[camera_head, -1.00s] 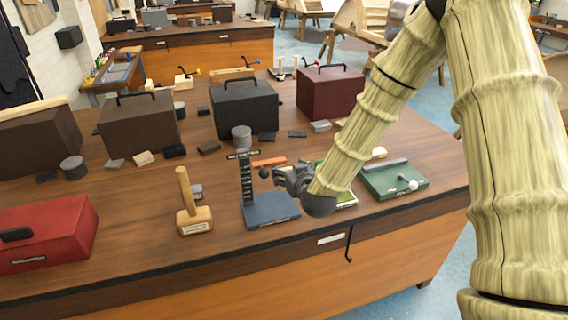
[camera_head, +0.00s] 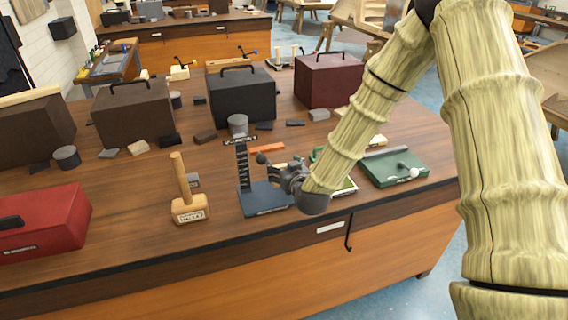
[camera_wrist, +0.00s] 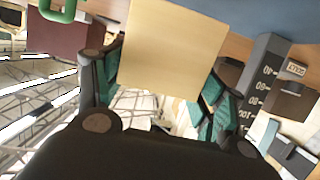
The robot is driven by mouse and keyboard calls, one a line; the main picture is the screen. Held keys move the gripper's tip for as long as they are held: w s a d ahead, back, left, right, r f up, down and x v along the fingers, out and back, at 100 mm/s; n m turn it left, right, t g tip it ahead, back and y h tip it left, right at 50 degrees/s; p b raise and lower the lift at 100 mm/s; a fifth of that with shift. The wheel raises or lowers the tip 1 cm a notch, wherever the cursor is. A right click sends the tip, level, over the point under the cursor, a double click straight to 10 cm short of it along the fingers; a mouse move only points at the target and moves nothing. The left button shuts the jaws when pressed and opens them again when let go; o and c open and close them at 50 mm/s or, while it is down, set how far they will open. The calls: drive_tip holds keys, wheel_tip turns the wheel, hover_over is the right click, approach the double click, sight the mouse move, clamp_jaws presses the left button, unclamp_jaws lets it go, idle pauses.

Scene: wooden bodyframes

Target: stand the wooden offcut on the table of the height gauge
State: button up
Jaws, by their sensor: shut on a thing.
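The height gauge is a dark blue base plate, its table (camera_head: 262,200), with a dark upright scale (camera_head: 242,168) at its left in the head view. The scale, with pale numbers (camera_wrist: 262,82), shows at the right of the wrist view, and a blue surface lies at the top edge. My gripper (camera_head: 275,167) is just above the table, right of the scale. In the wrist view its green-padded fingers (camera_wrist: 163,80) are shut on the wooden offcut (camera_wrist: 170,42), a pale flat-faced block.
A wooden mallet (camera_head: 189,207) stands left of the gauge. A green board (camera_head: 394,172) lies to the right, and an orange bar (camera_head: 267,149) lies behind. Dark cases (camera_head: 240,100) and small blocks fill the back. A red box (camera_head: 45,222) stands front left.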

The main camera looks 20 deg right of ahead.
drive_tip(key=shift+f, duration=0.4)
drive_tip(key=shift+s+f+b, duration=0.1)
drive_tip(key=shift+f+b, duration=0.4)
drive_tip(key=shift+f, duration=0.1)
drive_tip(key=o, duration=1.4)
drive_tip(key=v, duration=1.2)
